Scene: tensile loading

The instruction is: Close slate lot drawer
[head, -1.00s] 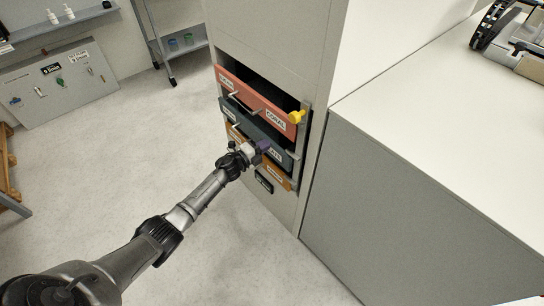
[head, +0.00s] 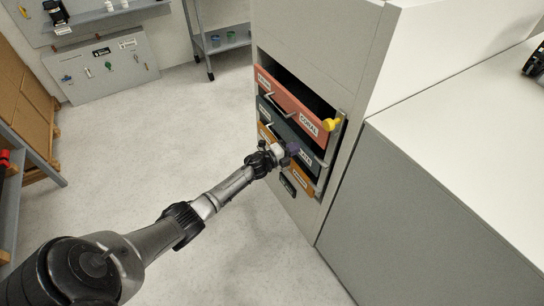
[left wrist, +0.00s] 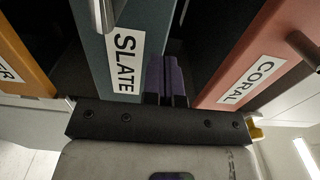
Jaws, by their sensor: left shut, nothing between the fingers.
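The slate drawer (head: 282,121) has a dark blue-grey front, below the coral drawer (head: 293,99) and above the orange drawer (head: 301,180) in the cabinet. It appears to stand out from the cabinet; how far is hard to tell. My left gripper (head: 292,149) is at the right part of its front, partly covering the label. In the left wrist view its purple fingers (left wrist: 167,80) are shut and empty, close beside the slate front (left wrist: 142,18), on the side towards the coral drawer. Whether they touch it is unclear. My right gripper is not in view.
The coral drawer stands out, with a dark gap above it. A yellow piece (head: 331,125) is at its right end. A white-topped grey counter (head: 440,170) stands right of the cabinet. The floor (head: 150,150) to the left is clear. A shelf cart (head: 222,40) stands behind.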

